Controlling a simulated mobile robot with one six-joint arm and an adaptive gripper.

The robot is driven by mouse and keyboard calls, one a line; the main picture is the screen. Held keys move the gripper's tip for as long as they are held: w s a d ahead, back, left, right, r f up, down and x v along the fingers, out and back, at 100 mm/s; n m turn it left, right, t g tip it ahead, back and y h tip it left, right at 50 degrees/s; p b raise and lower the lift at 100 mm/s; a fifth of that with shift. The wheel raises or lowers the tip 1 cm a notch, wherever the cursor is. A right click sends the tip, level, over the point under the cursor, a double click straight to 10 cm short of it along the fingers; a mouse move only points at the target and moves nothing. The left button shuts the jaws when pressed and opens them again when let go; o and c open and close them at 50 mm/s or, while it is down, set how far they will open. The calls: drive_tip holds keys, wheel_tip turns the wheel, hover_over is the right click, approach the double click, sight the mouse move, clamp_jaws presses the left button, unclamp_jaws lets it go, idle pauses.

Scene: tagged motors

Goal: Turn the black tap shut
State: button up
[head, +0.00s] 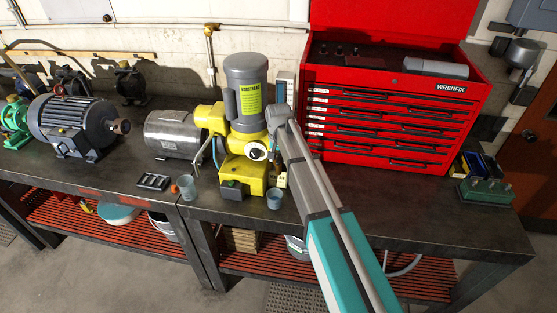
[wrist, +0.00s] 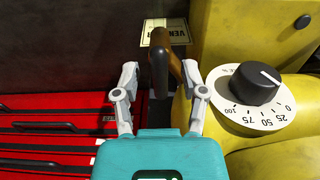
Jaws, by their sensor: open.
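In the wrist view, a dark tap handle (wrist: 160,72) with a brown-lit side stands between the two fingers of my gripper (wrist: 160,85). The fingers are spread, one on each side of it. I cannot tell whether either finger touches it. A pale tag (wrist: 165,35) with partly hidden lettering lies behind the handle. In the head view my arm reaches to the right side of the yellow pump unit (head: 241,172); the tap itself is hard to make out there.
A black dial knob (wrist: 255,84) on a white 0–100 scale sits close to the right finger. A red tool chest (head: 385,130) stands close on the right. Cups, including one (head: 274,200), stand at the bench's front edge. A grey motor (head: 70,125) is at left.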

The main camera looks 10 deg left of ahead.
clamp_jaws()
drive_tip(key=shift+m, duration=0.3)
idle(0.4)
drive_tip(key=m, duration=0.7)
drive_tip(key=shift+m, duration=0.4)
drive_tip(key=m, duration=0.9)
drive_tip(key=shift+m, duration=0.3)
